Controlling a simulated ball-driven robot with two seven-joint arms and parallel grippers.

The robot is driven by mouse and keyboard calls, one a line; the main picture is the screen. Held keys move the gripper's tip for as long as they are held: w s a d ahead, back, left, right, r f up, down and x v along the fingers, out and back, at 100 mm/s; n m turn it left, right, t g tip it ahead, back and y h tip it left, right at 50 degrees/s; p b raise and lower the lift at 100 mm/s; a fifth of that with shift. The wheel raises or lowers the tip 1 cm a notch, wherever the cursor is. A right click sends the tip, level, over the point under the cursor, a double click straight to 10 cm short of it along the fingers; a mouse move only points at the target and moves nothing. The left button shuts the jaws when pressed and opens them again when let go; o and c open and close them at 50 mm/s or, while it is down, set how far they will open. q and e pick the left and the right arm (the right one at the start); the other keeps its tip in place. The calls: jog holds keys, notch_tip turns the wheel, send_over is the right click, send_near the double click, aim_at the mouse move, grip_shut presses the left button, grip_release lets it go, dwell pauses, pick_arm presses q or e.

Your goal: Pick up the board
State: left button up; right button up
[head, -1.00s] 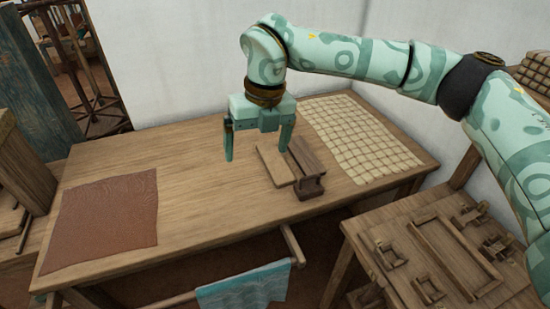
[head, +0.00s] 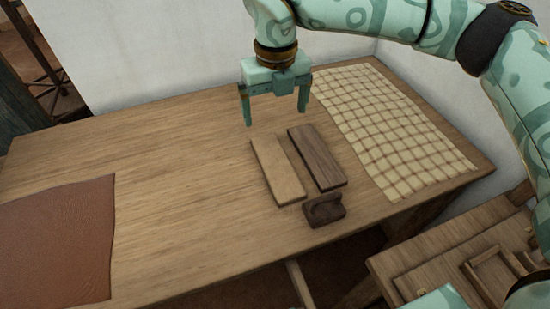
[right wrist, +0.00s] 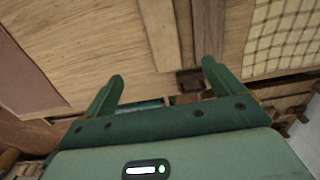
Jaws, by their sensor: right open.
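Two flat boards lie side by side on the wooden table: a light board (head: 277,172) on the left and a dark brown board (head: 318,160) on the right. In the right wrist view, the light board (right wrist: 159,32) and the dark board (right wrist: 208,28) lie beyond the fingers. My right gripper (head: 275,118) is open and empty, fingers pointing down. In the head view it appears just past the boards' far ends, seemingly above the tabletop; its exact height is unclear. My left gripper is not in view.
A small dark carved block (head: 325,210) sits at the boards' near end. A checked cloth (head: 395,130) lies to their right and a brown cloth (head: 55,245) at the table's left. The table (head: 180,170) between is clear. A lower bench (head: 440,250) stands at right.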

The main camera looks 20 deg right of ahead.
notch_tip(320, 180, down, 4)
jog(key=w+b, duration=0.2)
jog(key=b, duration=0.3)
send_over(276, 164)
notch_tip(276, 164, down, 9)
jog(key=shift+a+f, duration=0.1)
jog(key=shift+f, duration=0.05)
notch_tip(276, 164, down, 5)
jog(key=shift+f+b, duration=0.2)
jog(key=shift+b, duration=0.95)
jog(key=shift+r, duration=0.15)
jog(key=shift+c, duration=0.6)
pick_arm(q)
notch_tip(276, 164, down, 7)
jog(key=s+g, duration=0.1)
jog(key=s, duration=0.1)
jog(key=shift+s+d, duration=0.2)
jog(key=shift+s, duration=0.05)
pick_arm(e)
jog(key=c, duration=1.1)
